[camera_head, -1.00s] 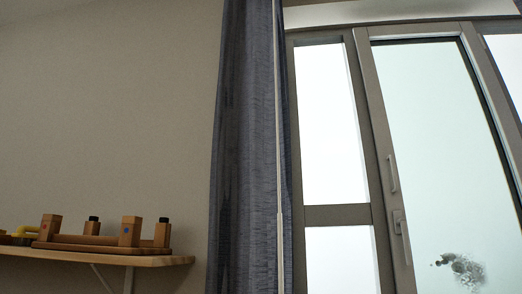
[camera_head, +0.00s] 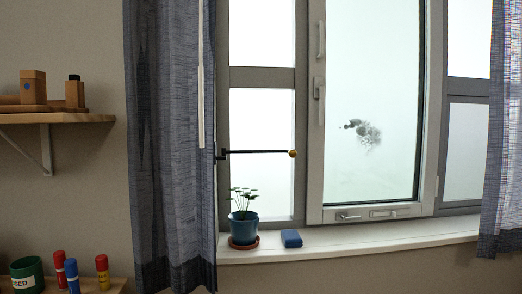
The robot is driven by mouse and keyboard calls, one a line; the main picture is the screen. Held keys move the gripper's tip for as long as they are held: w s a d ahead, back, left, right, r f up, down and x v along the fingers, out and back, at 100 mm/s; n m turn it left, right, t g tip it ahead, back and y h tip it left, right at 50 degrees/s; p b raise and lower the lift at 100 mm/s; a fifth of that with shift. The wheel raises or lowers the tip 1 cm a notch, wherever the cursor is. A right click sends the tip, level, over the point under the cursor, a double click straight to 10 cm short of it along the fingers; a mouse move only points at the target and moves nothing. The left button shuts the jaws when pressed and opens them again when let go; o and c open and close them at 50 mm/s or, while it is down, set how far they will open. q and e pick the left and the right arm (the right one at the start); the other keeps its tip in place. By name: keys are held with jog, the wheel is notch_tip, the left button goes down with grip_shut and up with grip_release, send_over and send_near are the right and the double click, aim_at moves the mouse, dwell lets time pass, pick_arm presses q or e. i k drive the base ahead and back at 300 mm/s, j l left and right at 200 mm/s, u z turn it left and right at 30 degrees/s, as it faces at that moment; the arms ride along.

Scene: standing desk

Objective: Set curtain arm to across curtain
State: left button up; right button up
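The curtain arm (camera_head: 258,152) is a thin dark rod with a round brass-coloured knob at its right end. It sticks out to the right from a small bracket at the right edge of the left curtain (camera_head: 165,130), across the window pane. The left curtain is blue-grey and hangs gathered, with a thin pale wand (camera_head: 201,90) down its front. Another blue-grey curtain (camera_head: 503,150) hangs at the right edge. Neither of my grippers is in the head view.
A potted plant (camera_head: 243,228) and a small blue block (camera_head: 291,238) stand on the white windowsill (camera_head: 350,240). A wooden shelf (camera_head: 60,118) is on the left wall.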

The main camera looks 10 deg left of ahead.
aim_at(292, 152)
jog(key=k, duration=0.65)
jog(key=u, duration=1.65)
jog(key=l, duration=1.15)
